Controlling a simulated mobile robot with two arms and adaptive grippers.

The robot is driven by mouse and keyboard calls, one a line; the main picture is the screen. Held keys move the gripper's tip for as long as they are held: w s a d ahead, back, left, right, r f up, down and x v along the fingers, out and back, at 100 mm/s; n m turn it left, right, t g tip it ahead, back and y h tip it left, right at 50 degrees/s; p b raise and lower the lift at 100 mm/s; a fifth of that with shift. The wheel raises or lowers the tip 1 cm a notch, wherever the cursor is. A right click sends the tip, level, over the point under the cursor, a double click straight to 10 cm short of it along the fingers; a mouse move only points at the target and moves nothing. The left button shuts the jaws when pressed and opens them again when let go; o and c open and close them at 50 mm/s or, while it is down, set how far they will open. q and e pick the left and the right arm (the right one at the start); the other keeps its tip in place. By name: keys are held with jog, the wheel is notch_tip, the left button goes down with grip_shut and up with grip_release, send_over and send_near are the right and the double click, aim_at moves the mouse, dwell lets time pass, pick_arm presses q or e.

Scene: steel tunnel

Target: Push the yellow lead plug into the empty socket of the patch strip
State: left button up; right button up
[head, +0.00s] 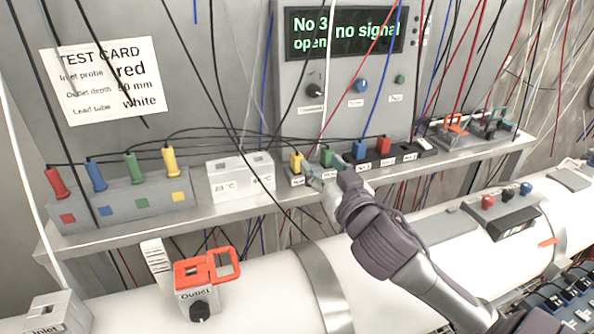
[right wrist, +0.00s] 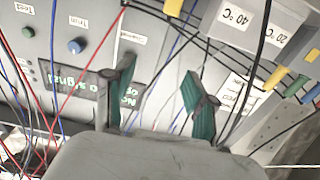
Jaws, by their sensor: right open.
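The patch strip (head: 299,181) stands on the steel shelf under the display, with yellow, green, blue and red plugs along it. A yellow plug (head: 296,162) stands upright at its left end, and a yellow piece shows at the top of the right wrist view (right wrist: 173,7). Another yellow plug (head: 169,158) stands in the stand with coloured squares at the left. I cannot make out clearly which socket is empty. My right gripper (head: 318,176) is at the strip's front by the yellow and green plugs. Its teal fingers (right wrist: 160,98) are apart, with nothing visible between them. My left gripper is not in view.
The display (head: 345,33) reads "No 3 no signal open". A white block (head: 241,176) labelled with temperatures stands left of the strip. Thin cables hang across the scene. A white pipe with an orange-handled outlet valve (head: 208,268) runs below the shelf.

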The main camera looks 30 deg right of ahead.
pick_arm(q)
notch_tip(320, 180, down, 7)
jog(key=b, duration=0.6)
pick_arm(e)
send_near(299, 164)
jog(key=v, duration=0.2)
jog(key=p+x, duration=0.2)
jog(key=x, duration=0.6)
jog(key=shift+w+d+f+p, duration=0.15)
jog(key=shift+d+p, duration=0.05)
jog(key=shift+p, duration=0.1)
jog(key=p+x, duration=0.1)
jog(key=x, duration=0.1)
jog(key=p+x, duration=0.1)
jog(key=x, duration=0.1)
jog(key=shift+w+r+p, duration=0.25)
jog(key=shift+w+p, duration=0.1)
jog(key=shift+p, duration=0.05)
jog(key=shift+w+d+f, duration=0.1)
jog(key=shift+w+f, duration=0.05)
jog(key=shift+w, duration=0.2)
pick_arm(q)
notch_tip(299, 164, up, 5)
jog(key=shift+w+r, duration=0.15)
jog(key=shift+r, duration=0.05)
pick_arm(e)
jog(key=shift+s, duration=0.1)
grip_shut()
